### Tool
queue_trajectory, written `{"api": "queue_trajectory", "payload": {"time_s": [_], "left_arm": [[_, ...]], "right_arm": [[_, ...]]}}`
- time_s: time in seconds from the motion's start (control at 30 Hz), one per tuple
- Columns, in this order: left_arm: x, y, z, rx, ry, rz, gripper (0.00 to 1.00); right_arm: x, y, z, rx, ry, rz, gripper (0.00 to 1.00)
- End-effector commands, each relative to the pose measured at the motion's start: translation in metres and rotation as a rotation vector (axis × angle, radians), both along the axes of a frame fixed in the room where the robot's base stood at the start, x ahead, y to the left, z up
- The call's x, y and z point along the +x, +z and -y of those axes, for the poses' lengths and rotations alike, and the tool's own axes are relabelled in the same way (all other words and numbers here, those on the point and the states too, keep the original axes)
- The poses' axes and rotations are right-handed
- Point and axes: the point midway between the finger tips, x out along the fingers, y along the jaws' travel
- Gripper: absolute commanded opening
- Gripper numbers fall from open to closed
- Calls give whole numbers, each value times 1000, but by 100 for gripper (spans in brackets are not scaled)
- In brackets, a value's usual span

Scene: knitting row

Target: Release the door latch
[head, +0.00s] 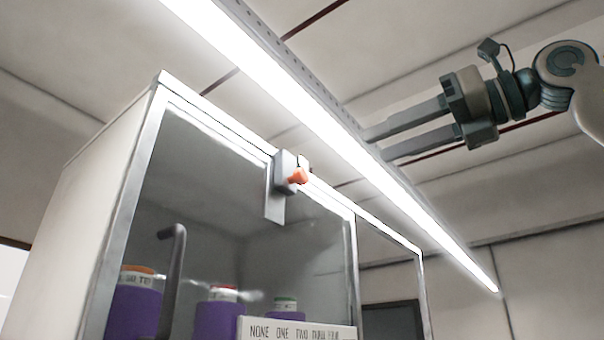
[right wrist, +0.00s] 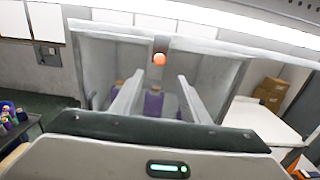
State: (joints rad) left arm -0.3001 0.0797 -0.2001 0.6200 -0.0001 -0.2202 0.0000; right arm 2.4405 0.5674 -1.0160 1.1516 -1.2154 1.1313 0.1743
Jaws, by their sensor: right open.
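The door latch (head: 288,174) is a grey block with an orange knob (head: 298,176) on the top edge of the cabinet's glass door (head: 230,190). The orange knob also shows in the right wrist view (right wrist: 159,59), beyond the fingers and roughly centred between them. My right gripper (head: 375,143) is open and empty, above and to the right of the latch in the head view, apart from it. Its two fingers also show in the right wrist view (right wrist: 155,92). The door appears closed. My left gripper is not in view.
The cabinet (head: 110,165) holds several purple cones behind the glass. A dark bar handle (head: 175,270) is on the door's left side. A bright light strip (head: 330,130) runs overhead near my right gripper. Cardboard boxes (right wrist: 271,92) stand at the right in the wrist view.

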Motion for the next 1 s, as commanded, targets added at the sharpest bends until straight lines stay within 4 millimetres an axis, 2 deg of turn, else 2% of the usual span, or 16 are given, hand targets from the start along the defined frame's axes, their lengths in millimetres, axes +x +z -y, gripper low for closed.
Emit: {"api": "queue_trajectory", "payload": {"time_s": [0.17, 0.37, 1.0], "left_arm": [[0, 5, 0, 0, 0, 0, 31], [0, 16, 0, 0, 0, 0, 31], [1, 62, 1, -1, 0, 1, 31]], "right_arm": [[7, 1, -10, -2, 0, -2, 42], [23, 2, -32, -2, 1, -3, 42], [88, 3, -121, -1, 1, -2, 42]]}}
